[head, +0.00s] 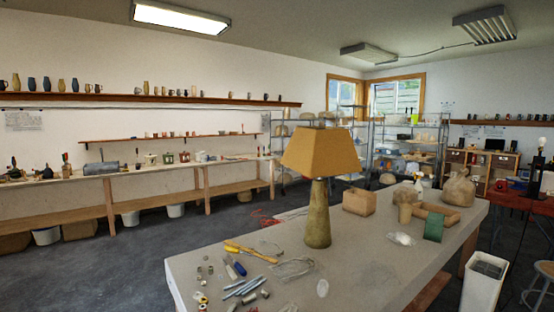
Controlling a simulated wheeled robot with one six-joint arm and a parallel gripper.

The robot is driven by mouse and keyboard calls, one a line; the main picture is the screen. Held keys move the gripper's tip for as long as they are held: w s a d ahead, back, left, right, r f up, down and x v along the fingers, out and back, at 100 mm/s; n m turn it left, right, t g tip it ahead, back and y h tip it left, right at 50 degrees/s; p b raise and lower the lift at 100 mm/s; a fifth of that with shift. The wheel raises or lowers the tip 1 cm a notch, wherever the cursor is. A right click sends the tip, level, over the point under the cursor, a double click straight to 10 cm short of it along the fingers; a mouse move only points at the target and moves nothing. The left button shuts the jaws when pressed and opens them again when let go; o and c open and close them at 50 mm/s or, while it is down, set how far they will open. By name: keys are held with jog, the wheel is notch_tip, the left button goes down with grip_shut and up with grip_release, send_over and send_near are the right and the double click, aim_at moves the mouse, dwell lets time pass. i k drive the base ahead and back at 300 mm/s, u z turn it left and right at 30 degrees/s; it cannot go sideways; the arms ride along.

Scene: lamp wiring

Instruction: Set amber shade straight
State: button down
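The amber shade (321,152) is a four-sided, tapered shade on top of a lamp in the head view. It sits on an olive-brown, tapering lamp base (317,220) that stands upright on the grey worktable (375,268). One corner of the shade points roughly toward me. Its lower rim looks close to level, and I cannot tell for sure whether it is slightly tilted. A small dark tip shows above the shade's top. The inside of the shade and its fitting are hidden. My gripper is not in view.
Yellow-handled pliers (250,252), a coil of wire (292,268), metal rods and small fittings lie left of the lamp. A cardboard box (359,201), a green block (433,226) and a tan bag (458,190) stand to the right. A white bin (484,283) is beside the table.

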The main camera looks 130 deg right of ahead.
aim_at(310, 151)
jog(key=i, duration=0.65)
jog(key=z, duration=3.3)
jog(key=i, duration=5.2)
jog(key=z, duration=2.85)
jog(key=i, duration=1.55)
jog(key=z, duration=0.05)
